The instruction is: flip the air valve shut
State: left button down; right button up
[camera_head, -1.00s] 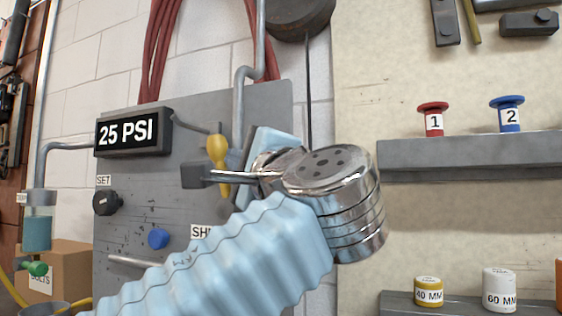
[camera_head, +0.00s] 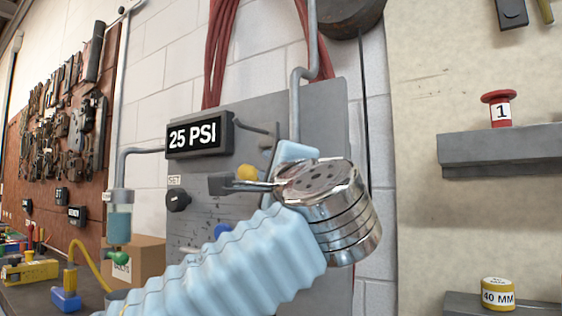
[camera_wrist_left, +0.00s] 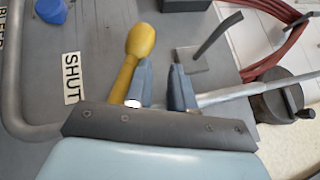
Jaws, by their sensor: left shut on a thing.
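The air valve's yellow lever (camera_head: 247,173) shows in the head view on the grey panel (camera_head: 335,130), partly hidden behind my left gripper (camera_head: 232,185). In the left wrist view its yellow handle (camera_wrist_left: 131,62) lies right against my left gripper's fingers (camera_wrist_left: 160,88). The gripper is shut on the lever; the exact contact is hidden. The SHUT label (camera_wrist_left: 72,78) is left of the lever in the wrist view and covered by my arm in the head view. My right gripper is not in view.
A 25 PSI display (camera_head: 198,135), a black SET knob (camera_head: 178,200) and a blue button (camera_head: 223,230) are on the panel. A grey pipe (camera_head: 300,100) runs down beside my wrist. A shelf (camera_head: 500,150) stands to the right. Red hoses (camera_head: 218,50) hang above.

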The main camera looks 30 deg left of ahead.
aim_at(253, 179)
pick_arm(q)
jog(key=shift+n+g, duration=0.5)
jog(key=shift+n, duration=0.2)
jog(key=a, duration=0.4)
jog(key=shift+a+f, duration=0.1)
jog(key=shift+f, duration=0.25)
jog(key=shift+d, duration=0.35)
jog(key=shift+a+f, duration=0.15)
jog(key=shift+f, duration=0.5)
jog(key=shift+w+r, duration=0.1)
